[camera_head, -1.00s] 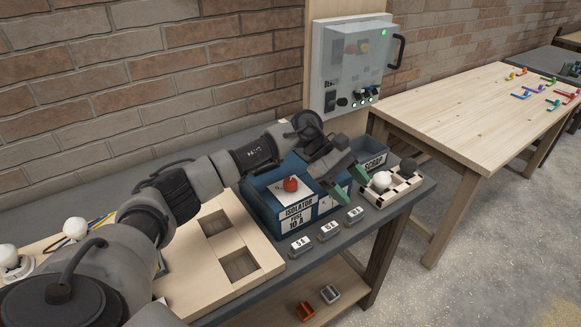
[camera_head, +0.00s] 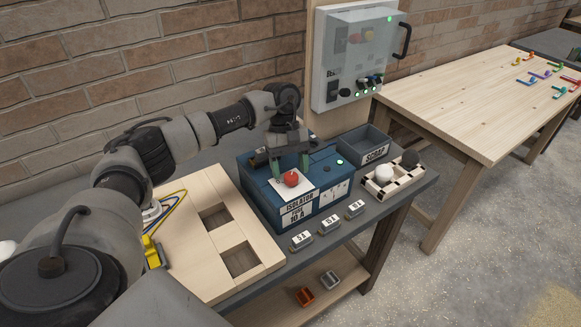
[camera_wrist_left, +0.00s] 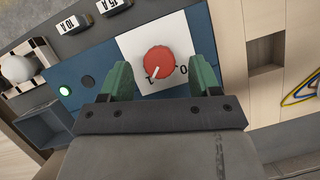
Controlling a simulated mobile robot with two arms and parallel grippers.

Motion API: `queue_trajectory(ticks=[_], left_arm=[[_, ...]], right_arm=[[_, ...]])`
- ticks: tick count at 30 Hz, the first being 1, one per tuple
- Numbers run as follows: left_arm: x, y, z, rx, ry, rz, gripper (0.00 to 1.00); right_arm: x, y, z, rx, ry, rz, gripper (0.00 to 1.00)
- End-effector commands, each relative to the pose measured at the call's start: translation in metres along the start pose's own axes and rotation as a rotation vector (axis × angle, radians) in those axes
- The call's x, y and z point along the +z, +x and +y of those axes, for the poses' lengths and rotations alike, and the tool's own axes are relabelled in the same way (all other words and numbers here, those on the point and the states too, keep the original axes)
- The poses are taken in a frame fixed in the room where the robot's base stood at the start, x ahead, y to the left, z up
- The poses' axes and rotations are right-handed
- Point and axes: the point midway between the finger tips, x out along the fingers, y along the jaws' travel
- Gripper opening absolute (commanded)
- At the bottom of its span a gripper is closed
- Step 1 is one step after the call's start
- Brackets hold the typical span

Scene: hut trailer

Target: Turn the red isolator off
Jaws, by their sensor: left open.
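The red isolator knob (camera_head: 291,179) sits on a white plate on top of the blue box (camera_head: 262,204) labelled ISOLATOR. The knob (camera_wrist_left: 159,61) also shows in the left wrist view. Its white pointer line points toward the 1 mark, and the 0 mark (camera_wrist_left: 182,69) is to the right of it. My left gripper (camera_head: 290,163) is over the box with its green fingers pointing down. In the left wrist view the open fingers (camera_wrist_left: 160,68) stand on either side of the knob, with gaps. Whether the fingertips are level with the knob is unclear. My right gripper is not in view.
A green lamp (camera_wrist_left: 65,91) is lit on the box top. A grey SCRAP bin (camera_head: 366,145) and a holder with a white and a dark ball (camera_head: 392,181) stand to the right. Several labelled fuses (camera_head: 329,225) lie in front. A wooden board (camera_head: 190,258) lies left.

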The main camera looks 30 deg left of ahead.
Motion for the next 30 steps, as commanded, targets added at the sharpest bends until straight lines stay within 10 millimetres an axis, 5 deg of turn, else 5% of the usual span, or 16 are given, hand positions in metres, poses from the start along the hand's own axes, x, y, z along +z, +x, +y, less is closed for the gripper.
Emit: queue_trajectory(ticks=[14, 24, 30], left_arm=[[0.0, 0.017, 0.0, 0.0, 0.001, 0.0, 0.63], [0.0, 0.016, 0.0, 0.001, 0.001, 0.0, 0.13], [0.0, 0.017, 0.0, 0.007, -0.014, 0.0, 0.13]], right_arm=[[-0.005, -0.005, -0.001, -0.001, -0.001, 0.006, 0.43], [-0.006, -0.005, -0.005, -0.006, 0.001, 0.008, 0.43], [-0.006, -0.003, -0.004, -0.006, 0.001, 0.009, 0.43]])
